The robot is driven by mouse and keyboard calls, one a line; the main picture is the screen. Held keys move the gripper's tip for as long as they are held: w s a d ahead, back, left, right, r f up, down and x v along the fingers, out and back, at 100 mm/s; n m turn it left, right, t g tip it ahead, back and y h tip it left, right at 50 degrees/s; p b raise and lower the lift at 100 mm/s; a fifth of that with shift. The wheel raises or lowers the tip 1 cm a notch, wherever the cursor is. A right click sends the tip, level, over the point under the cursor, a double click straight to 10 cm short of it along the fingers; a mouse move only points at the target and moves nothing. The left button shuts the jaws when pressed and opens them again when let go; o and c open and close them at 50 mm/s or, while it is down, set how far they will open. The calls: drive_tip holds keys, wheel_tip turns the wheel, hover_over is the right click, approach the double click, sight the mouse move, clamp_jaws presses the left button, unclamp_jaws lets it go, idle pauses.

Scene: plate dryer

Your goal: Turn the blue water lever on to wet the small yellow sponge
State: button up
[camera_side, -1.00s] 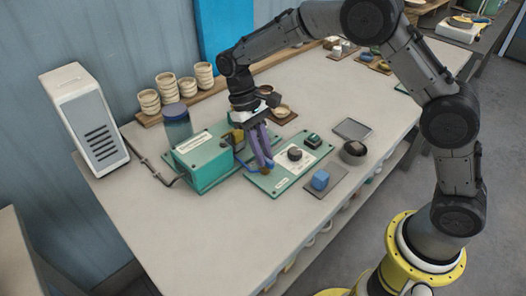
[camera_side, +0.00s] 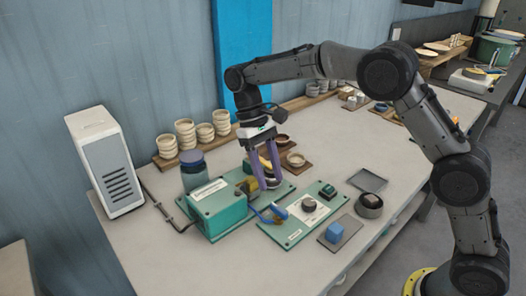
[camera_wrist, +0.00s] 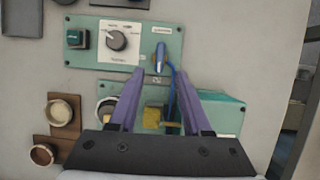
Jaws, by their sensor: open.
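The blue water lever (camera_side: 279,212) stands at the left edge of the green control panel, beside the green box; the wrist view shows it (camera_wrist: 160,57) just beyond my fingertips. My gripper (camera_side: 267,186) points down with its purple fingers open and empty, behind the lever and above the green base. In the wrist view my gripper (camera_wrist: 160,71) has one finger either side of a yellow piece (camera_wrist: 151,116), likely the small sponge, lower down and not held. A brass-coloured part (camera_wrist: 172,127) is beside it. Whether water is running cannot be told.
The panel has a dark dial (camera_side: 309,205) and green button (camera_side: 327,192). A blue block (camera_side: 334,232) sits on a grey mat in front. The green box (camera_side: 215,209) and a lidded jar (camera_side: 193,171) stand left of my gripper. Bowls line the back; the table's front left is clear.

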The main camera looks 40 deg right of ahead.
drive_tip(key=v, duration=0.6)
drive_tip(key=shift+d+r, duration=0.1)
drive_tip(key=s+d+r+m+t, duration=0.1)
drive_tip(key=s+d+r+t, duration=0.15)
drive_tip(key=s+r, duration=0.5)
drive_tip(key=s+d+r+t, duration=0.2)
drive_tip(key=s+d+r, duration=0.2)
drive_tip(key=s+r, duration=0.3)
drive_tip(key=s+d+f+t, duration=0.2)
drive_tip(key=s+f+t, duration=0.15)
drive_tip(key=s, duration=0.75)
wheel_tip(320, 180, down, 10)
drive_tip(key=s+d+t, duration=0.1)
drive_tip(key=s+t, duration=0.1)
drive_tip(key=s, duration=0.1)
drive_tip(key=shift+d+n, duration=0.2)
drive_tip(key=shift+n, duration=0.2)
